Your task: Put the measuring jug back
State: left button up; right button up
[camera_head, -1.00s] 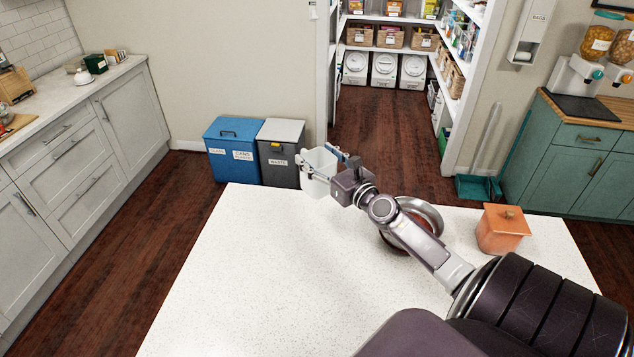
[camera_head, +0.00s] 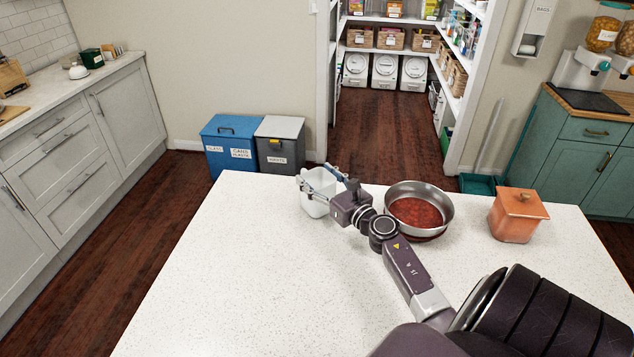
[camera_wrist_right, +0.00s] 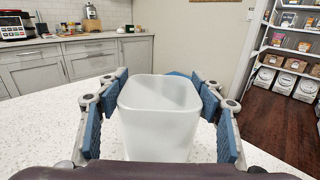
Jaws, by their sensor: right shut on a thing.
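The measuring jug, a white, squarish, open-topped vessel (camera_head: 313,207), is upright at the far left part of the pale speckled counter (camera_head: 230,270). My right gripper (camera_head: 322,187) is shut on it, with a finger on each side. In the right wrist view the jug (camera_wrist_right: 158,118) fills the middle, between the blue finger pads (camera_wrist_right: 160,112). I cannot tell whether its base touches the counter or hangs just above it. My left gripper is not in view.
A steel pan with red contents (camera_head: 417,207) and an orange lidded canister (camera_head: 517,214) stand to the right of the jug. A blue bin (camera_head: 232,147) and a grey bin (camera_head: 280,145) stand beyond the counter. Pantry shelves (camera_head: 390,50) are at the back. The counter's left front is clear.

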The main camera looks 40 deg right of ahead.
jog(key=shift+f, duration=0.15)
jog(key=o, duration=2.1)
jog(key=shift+r, duration=0.25)
jog(key=s+b, duration=0.1)
jog(key=s, duration=0.3)
jog(key=s+a, duration=0.1)
jog(key=s, duration=0.3)
jog(key=s+b, duration=0.1)
jog(key=s, duration=0.3)
jog(key=shift+a+b, duration=0.2)
jog(key=shift+b, duration=0.1)
